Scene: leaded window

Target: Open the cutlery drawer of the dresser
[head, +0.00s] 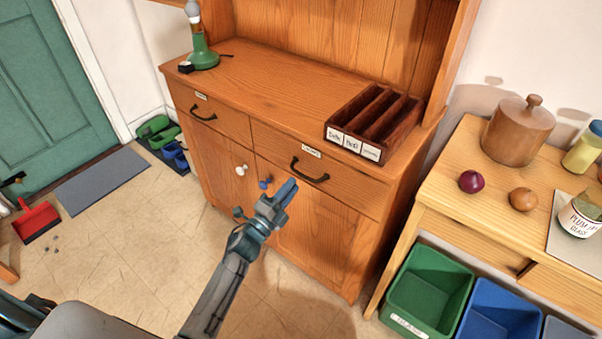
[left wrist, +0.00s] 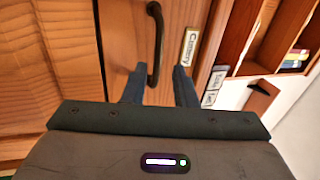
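The cutlery drawer (head: 330,190) is the right one of two drawers in the wooden dresser, and it looks shut. It has a dark curved handle (head: 310,172). The handle (left wrist: 157,35) also shows in the left wrist view, beside a label (left wrist: 190,48) reading "Cutlery". My left gripper (head: 284,192) is close in front of the drawer, just left of and below the handle in the head view. In the left wrist view my left gripper (left wrist: 159,72) has its fingers apart, with the handle's near end seen between them. I cannot tell whether they touch it. My right gripper is not in view.
A dark divided box (head: 372,125) stands on the dresser top above the drawer. A pale wooden table (head: 450,180) and a green bin (head: 428,290) stand at the right.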

